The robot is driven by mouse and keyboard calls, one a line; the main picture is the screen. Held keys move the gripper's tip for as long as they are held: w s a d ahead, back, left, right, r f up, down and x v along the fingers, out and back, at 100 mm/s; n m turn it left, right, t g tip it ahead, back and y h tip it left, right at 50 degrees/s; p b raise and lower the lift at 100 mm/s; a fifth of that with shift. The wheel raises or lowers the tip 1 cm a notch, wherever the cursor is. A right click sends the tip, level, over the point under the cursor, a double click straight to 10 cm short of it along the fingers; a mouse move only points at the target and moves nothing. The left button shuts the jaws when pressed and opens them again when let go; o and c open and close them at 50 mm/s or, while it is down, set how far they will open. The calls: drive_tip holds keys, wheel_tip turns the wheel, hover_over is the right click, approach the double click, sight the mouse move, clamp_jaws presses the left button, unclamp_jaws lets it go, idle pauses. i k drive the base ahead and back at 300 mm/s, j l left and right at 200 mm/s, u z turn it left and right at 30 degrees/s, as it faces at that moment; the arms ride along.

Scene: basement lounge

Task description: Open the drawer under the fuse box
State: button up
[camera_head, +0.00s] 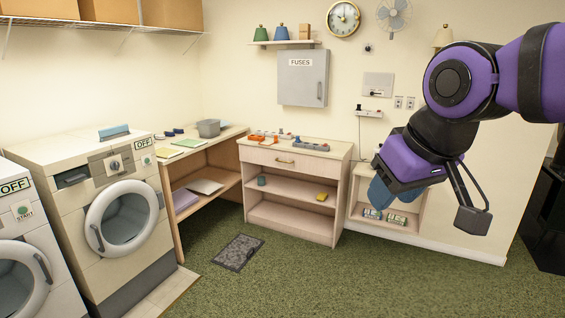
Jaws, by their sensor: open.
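The grey fuse box (303,78), labelled FUSES, hangs on the back wall with its door shut. Below it stands a light wood cabinet (340,175) with two open shelves. The drawer (262,156) at the top of this cabinet is shut, its front flush, with a small brass-coloured handle (285,161) in the middle. My gripper (470,218) is at the right, in the air, well apart from the drawer and nearer to the camera. It is open and seems empty; one black finger shows clearly, the other is hidden or unclear.
Tools and small parts (311,144) lie on the cabinet top. A desk (204,139) stands left of it, and washing machines (122,215) stand further left. A dark mat (239,252) lies on the green carpet (330,285). The floor before the cabinet is otherwise clear.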

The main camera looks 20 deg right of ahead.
sight(323, 167)
drive_tip(key=i+z, duration=0.1)
drive_tip(key=i, duration=1.3)
drive_tip(key=i+z, duration=0.15)
drive_tip(key=i, duration=0.55)
drive_tip(key=i+j, duration=0.1)
drive_tip(key=i, duration=0.55)
drive_tip(key=i+j+z, duration=0.15)
drive_tip(key=i, duration=0.55)
drive_tip(key=i+j, duration=0.1)
drive_tip(key=i, duration=0.6)
drive_tip(key=z, duration=0.05)
